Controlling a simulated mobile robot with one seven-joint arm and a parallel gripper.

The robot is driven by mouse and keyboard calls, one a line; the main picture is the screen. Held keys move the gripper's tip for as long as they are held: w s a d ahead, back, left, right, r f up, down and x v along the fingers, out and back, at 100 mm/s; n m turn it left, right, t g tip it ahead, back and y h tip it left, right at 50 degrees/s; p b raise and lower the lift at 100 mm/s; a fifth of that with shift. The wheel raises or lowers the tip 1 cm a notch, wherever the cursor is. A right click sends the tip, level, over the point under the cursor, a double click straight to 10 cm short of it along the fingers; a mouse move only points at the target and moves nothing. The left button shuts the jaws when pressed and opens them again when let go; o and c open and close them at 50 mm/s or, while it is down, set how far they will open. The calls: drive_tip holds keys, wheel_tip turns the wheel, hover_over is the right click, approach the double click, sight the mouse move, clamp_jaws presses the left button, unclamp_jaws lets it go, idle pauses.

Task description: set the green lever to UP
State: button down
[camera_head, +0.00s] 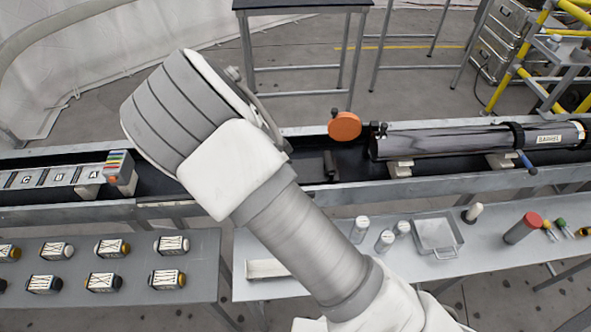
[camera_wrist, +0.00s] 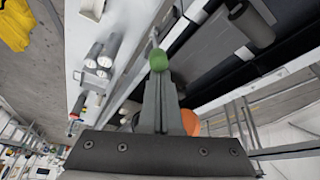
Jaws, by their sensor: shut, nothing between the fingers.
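The green lever's round knob (camera_wrist: 158,60) shows in the wrist view, just beyond my fingertips. A short thin stem runs from it toward the top of the picture, near a pale rail. My gripper (camera_wrist: 159,78) is shut and empty, with its fingertips at or very near the knob; I cannot tell whether they touch. No label shows by the lever, so its setting cannot be read. In the head view I cannot make out the lever or my fingers; my arm covers the middle of the scene.
A long dark tube (camera_head: 440,142) lies on supports in the black trough, beside an orange disc (camera_head: 344,126). A front table (camera_head: 330,283) holds white cylinders, a metal tray (camera_head: 437,236) and a red-topped cylinder (camera_head: 523,228). Several small blocks stand on the left table (camera_head: 207,258).

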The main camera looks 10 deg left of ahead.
drive_tip(key=shift+s+a+f+t+h+b, duration=0.2)
drive_tip(key=shift+a+f+t+h+b, duration=0.1)
drive_tip(key=shift+a+h+b, duration=0.5)
drive_tip(key=shift+s+a+f+t+h+b, duration=0.15)
drive_tip(key=shift+a+f+h+b, duration=0.1)
drive_tip(key=shift+a+h+b, duration=0.55)
drive_tip(key=shift+s+a+f+t+h+b, duration=0.25)
drive_tip(key=shift+a+h+b, duration=0.25)
drive_tip(key=shift+h, duration=0.5)
drive_tip(key=shift+a+f, duration=0.1)
drive_tip(key=shift+f, duration=0.05)
wheel_tip(320, 180, up, 2)
drive_tip(key=w+d+r, duration=0.1)
drive_tip(key=w+d, duration=0.2)
drive_tip(key=f+b+v, duration=0.1)
drive_tip(key=b+v, duration=0.1)
drive_tip(key=v, duration=0.8)
drive_tip(key=shift+s+a, duration=0.3)
drive_tip(key=shift+a, duration=0.1)
drive_tip(key=shift+f, duration=0.1)
